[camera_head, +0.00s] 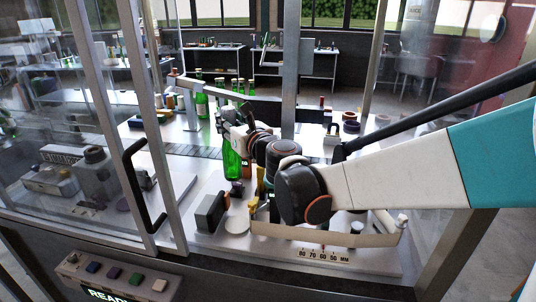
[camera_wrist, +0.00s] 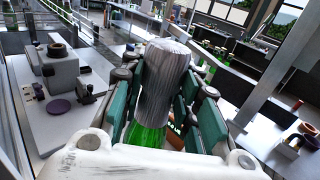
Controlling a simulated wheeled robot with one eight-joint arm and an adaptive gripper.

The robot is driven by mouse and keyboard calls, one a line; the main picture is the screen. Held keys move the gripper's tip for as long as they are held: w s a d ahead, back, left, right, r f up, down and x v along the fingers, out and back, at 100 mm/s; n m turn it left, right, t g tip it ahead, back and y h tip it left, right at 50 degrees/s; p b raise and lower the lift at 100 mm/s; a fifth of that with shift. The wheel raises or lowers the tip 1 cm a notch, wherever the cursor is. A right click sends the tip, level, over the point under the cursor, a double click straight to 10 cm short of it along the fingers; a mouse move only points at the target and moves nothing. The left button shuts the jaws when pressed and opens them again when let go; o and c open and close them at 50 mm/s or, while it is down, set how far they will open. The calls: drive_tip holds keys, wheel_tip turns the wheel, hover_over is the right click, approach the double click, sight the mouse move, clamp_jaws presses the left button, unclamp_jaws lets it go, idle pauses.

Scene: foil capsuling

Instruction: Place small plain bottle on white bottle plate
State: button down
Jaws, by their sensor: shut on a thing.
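The green bottle (camera_head: 231,163) hangs upright below my gripper (camera_head: 232,122) in the head view, in the middle of the picture. In the wrist view my gripper (camera_wrist: 168,95) is shut around the upper part of the bottle, with its green fingers on both sides. A grey ribbed sleeve (camera_wrist: 165,72) covers the top there, and green glass (camera_wrist: 148,137) shows below it. A pale round plate (camera_head: 237,224) lies on the white worktop below the bottle. The bottle's base is near a small dark part, and I cannot tell how high it is.
A grey block (camera_head: 210,212) stands left of the plate. A glass door with a black handle (camera_head: 140,190) is at the left. A pale strip (camera_head: 325,238) and a scale lie at the front right. Several green bottles (camera_head: 201,100) stand behind.

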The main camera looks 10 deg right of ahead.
sight(233, 177)
drive_tip(key=s+f+b, duration=0.1)
drive_tip(key=f, duration=0.4)
drive_tip(key=s+f+b, duration=0.1)
drive_tip(key=f+b, duration=0.1)
drive_tip(key=f, duration=0.3)
drive_tip(key=s+f+b, duration=0.1)
drive_tip(key=f+b, duration=0.1)
drive_tip(key=f, duration=0.4)
drive_tip(key=shift+f, duration=0.1)
drive_tip(key=shift+f, duration=0.2)
drive_tip(key=c, duration=1.2)
unclamp_jaws()
drive_tip(key=shift+r, duration=0.15)
